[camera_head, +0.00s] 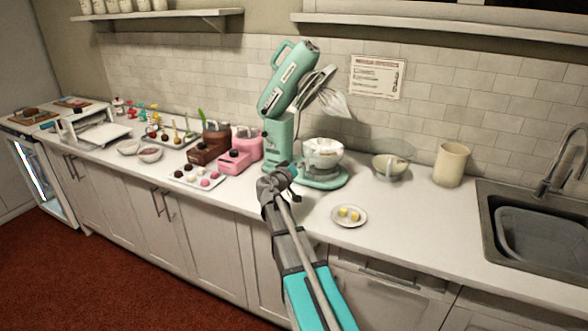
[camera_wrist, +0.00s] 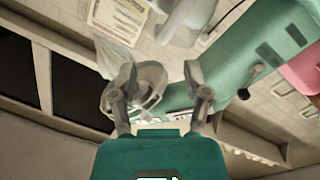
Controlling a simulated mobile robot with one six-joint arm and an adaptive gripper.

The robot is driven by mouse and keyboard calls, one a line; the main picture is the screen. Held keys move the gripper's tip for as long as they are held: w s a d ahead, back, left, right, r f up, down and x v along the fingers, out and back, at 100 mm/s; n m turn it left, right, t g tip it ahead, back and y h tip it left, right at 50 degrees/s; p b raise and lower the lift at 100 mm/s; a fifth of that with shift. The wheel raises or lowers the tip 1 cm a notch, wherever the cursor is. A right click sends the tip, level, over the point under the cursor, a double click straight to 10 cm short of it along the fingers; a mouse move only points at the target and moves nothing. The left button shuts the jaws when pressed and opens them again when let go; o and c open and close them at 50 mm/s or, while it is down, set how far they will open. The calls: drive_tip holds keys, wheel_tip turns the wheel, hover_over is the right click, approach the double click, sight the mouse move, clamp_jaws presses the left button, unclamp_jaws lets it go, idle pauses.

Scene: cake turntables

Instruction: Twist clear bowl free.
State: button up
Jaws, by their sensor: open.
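The clear bowl (camera_head: 322,158) sits on the base of a teal stand mixer (camera_head: 279,130), whose head is tilted up with a whisk attachment (camera_head: 318,90) raised above. The bowl has pale stuff at its top. My gripper (camera_head: 287,175) is in front of the mixer, left of the bowl and nearer to me; no contact shows. The mixer (camera_wrist: 250,65) is on the right.
Another glass bowl (camera_head: 390,167) and a cream canister (camera_head: 451,164) stand to the right, before the sink (camera_head: 540,240). A plate with yellow pieces (camera_head: 349,215) lies near the front edge. A pink appliance (camera_head: 240,152) and a tray of sweets (camera_head: 198,177) are left of the mixer.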

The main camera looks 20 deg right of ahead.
sight(319, 153)
drive_tip(key=x, duration=0.8)
drive_tip(key=shift+c, duration=0.2)
clamp_jaws()
drive_tip(key=shift+s+d, duration=0.1)
drive_tip(key=shift+s, duration=0.05)
drive_tip(key=shift+s+d+n+t+y, duration=0.25)
drive_tip(key=shift+n+t+y, duration=0.15)
drive_tip(key=shift+t, duration=0.1)
drive_tip(key=shift+s+d+n+t+y, duration=0.1)
drive_tip(key=shift+s+n+t+y, duration=0.05)
drive_tip(key=shift+n+t+y, duration=0.15)
drive_tip(key=shift+s+d, duration=0.1)
idle(0.3)
drive_tip(key=shift+s+d+n+t+y, duration=0.4)
drive_tip(key=shift+n+t+y, duration=0.3)
drive_tip(key=shift+t+y, duration=0.1)
